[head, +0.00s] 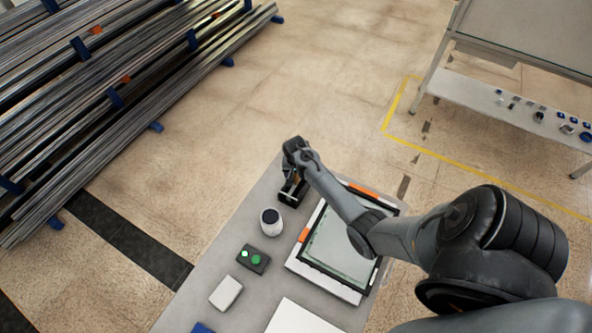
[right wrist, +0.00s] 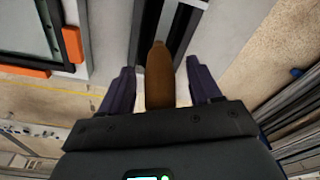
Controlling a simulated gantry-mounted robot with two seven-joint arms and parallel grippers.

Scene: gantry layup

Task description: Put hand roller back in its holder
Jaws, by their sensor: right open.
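The hand roller's brown handle (right wrist: 159,82) stands between the two dark fingers of my right gripper (right wrist: 158,70) in the right wrist view. The fingers are open, with a gap on each side of the handle. In the head view my right gripper (head: 291,180) is at the far end of the grey table, over a dark holder (head: 292,197). The handle's tip lies at a grey-walled dark slot (right wrist: 178,28), likely part of the holder. The roller's head is hidden, so I cannot tell how it is seated. My left gripper is not in view.
On the table (head: 205,270) are a white cylinder (head: 271,222), a button box (head: 253,259), a white block (head: 226,292) and a framed glass tray (head: 330,245) under my right arm. A rack of metal bars (head: 110,90) stands left, a bench (head: 510,100) at upper right.

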